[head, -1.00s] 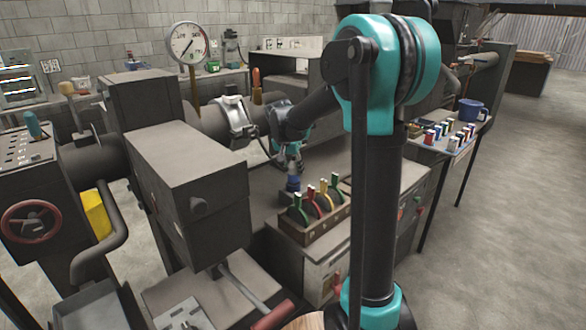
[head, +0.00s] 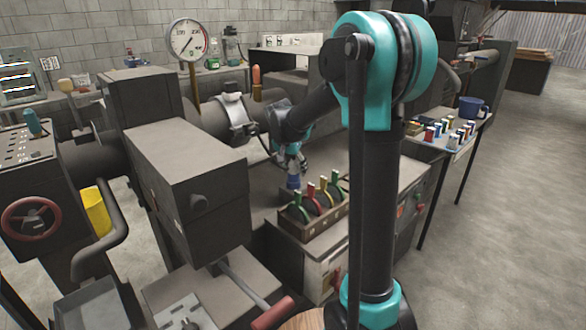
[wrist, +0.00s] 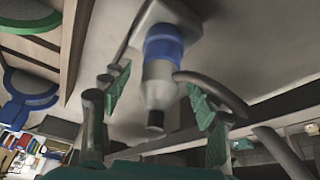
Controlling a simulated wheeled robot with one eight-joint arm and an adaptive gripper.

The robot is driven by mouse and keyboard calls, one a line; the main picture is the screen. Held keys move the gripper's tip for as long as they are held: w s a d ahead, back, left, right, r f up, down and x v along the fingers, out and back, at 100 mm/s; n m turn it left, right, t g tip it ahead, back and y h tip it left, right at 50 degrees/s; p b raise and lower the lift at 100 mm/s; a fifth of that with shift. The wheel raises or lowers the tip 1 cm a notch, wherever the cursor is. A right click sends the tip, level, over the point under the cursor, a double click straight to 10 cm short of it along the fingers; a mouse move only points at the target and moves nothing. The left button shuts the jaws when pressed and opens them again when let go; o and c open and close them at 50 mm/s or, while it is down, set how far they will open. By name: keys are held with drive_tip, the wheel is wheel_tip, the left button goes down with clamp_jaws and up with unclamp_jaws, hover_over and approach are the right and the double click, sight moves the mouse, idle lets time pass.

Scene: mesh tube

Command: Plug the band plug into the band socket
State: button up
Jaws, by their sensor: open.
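A blue and silver-grey connector with a black tip (wrist: 163,55) stands between the open fingers of my gripper (wrist: 157,105) in the wrist view. Its other end meets a pale grey block. I cannot tell whether the green finger pads touch it. In the head view the blue part (head: 293,182) shows just below my gripper (head: 291,165), beside the rack of coloured-handled tools. The silver band (head: 239,121) wraps the dark barrel to the left of my gripper, with a dark cable near its right side. The band's socket is not clearly made out.
The wooden rack (head: 312,222) holds several tools with green, red and yellow handles close to my gripper. A large grey box housing (head: 185,185) stands to the left.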

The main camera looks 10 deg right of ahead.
drive_tip(key=v, duration=1.2)
drive_tip(key=shift+s+f, duration=0.1)
